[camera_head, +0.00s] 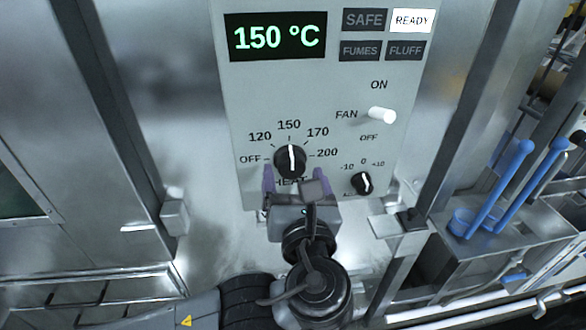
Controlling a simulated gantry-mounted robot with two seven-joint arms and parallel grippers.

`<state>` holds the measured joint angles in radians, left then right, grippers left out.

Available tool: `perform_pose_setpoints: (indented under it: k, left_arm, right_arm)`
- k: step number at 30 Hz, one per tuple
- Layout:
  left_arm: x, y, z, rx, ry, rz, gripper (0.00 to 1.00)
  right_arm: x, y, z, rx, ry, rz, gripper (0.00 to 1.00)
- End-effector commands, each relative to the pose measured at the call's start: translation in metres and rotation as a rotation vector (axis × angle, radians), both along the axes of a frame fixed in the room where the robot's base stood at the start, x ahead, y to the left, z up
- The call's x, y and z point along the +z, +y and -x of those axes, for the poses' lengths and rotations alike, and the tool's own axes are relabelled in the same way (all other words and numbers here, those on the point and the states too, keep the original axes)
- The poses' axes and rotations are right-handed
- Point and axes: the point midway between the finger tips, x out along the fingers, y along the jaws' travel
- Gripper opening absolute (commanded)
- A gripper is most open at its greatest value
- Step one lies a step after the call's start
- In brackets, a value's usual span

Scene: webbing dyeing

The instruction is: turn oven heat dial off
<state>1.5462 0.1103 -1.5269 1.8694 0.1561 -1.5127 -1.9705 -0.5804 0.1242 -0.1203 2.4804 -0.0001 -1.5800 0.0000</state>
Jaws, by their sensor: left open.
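The black heat dial (290,160) is on the grey control panel (245,108) in the middle of the head view. Its white pointer stands nearly upright, toward the 150 mark. OFF is marked at the left of the dial, then 120, 150, 170 and 200 around it. My left gripper (296,178) is open just below the dial, its two purple-grey fingers pointing up and spread on either side of the dial's lower part. The gripper partly covers the HEAT label. I cannot tell whether the fingers touch the dial. My right gripper is not in view.
The display (275,37) reads 150 °C, and the READY lamp (412,21) is lit. A white fan switch (382,114) and a smaller black dial (362,183) are to the right. Metal posts flank the panel. Blue-handled tools (500,185) stand at the right.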

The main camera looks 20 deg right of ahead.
Motion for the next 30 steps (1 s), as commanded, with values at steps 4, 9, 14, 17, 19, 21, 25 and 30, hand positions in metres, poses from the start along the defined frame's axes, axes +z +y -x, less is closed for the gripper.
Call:
perform_pose_setpoints:
  k: [4,9,14,17,19,21,25,30]
  left_arm:
    - [0.0,-0.003,-0.014,0.001,0.002,0.0,0.79]
    - [0.0,-0.005,-0.02,0.0,0.001,0.0,0.79]
    - [0.0,-0.005,-0.02,0.0,0.001,0.0,0.79]
    - [0.0,-0.005,-0.02,0.0,0.001,0.0,0.79]
    - [0.0,-0.005,-0.02,0.0,0.001,0.0,0.69]
    - [0.0,-0.005,-0.02,0.0,0.0,0.0,0.58]
    - [0.0,-0.005,-0.02,0.0,0.0,0.0,0.38]
    - [0.0,-0.005,-0.02,0.0,0.0,0.001,0.23]
  right_arm:
    - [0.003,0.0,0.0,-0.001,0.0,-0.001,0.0]
    - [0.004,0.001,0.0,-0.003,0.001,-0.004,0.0]
    - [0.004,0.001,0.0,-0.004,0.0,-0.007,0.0]
    - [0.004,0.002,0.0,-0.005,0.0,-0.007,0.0]
    - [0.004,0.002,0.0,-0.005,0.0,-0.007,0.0]
    - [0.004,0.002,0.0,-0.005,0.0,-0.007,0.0]
    - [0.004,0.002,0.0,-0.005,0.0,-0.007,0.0]
    - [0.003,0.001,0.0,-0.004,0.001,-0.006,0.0]
